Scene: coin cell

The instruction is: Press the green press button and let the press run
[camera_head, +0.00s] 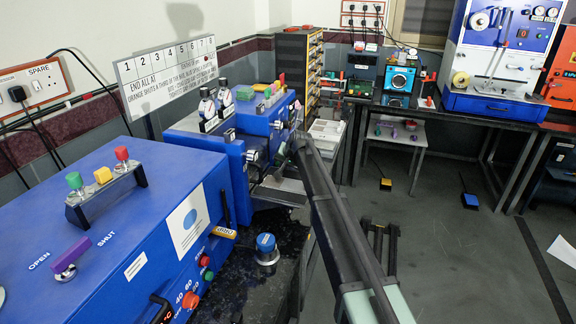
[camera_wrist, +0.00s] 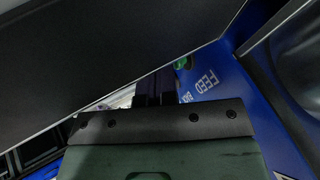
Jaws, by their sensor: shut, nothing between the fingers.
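My gripper (camera_wrist: 155,88) shows in the wrist view as dark fingers, shut with nothing between them. A round green button (camera_wrist: 183,62) shows just to the right of the fingers on a blue panel, partly covered by a large dark surface. I cannot tell whether the fingers touch it. The word FEED is beside the button. In the head view my arm reaches to the right side of the farther blue machine (camera_head: 205,145); the button there is not clear. The nearer blue machine (camera_head: 150,215) has a green button (camera_head: 208,276) on its front.
A black bench top (camera_head: 235,285) with a blue-capped container (camera_head: 266,246) lies in front of the machines. A lettered sign board (camera_head: 170,75) stands behind them. The floor (camera_head: 450,250) at the right is mostly open. A dark bench (camera_head: 440,106) holds equipment at the back.

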